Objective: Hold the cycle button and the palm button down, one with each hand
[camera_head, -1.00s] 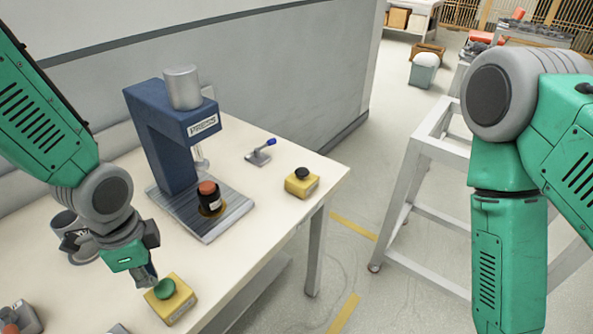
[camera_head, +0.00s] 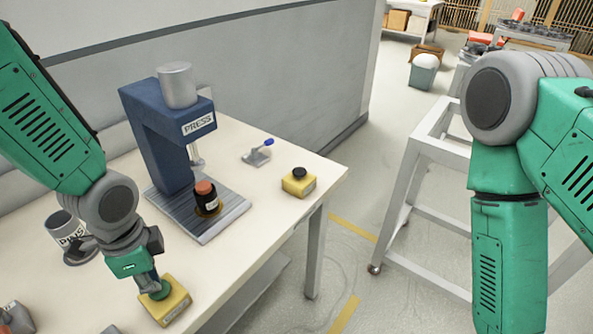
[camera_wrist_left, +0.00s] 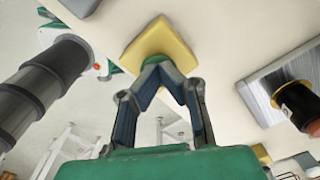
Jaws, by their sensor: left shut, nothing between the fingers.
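A yellow box (camera_head: 175,308) with a green button (camera_head: 160,291) on top sits near the table's front edge. My left gripper (camera_head: 154,286) is shut and points down at the green button, partly hiding it. In the left wrist view its closed fingertips (camera_wrist_left: 160,62) meet at the green button (camera_wrist_left: 150,54); they look in contact, but how far the button is pressed I cannot tell. A second yellow box (camera_head: 299,185) with a black button (camera_head: 300,173) stands at the table's right side, with nothing on it. My right arm shows at the right, its gripper out of view.
A blue press (camera_head: 160,140) stands behind, with a black and red part (camera_head: 206,196) on its plate. A grey frame stand (camera_head: 410,190) stands to the right.

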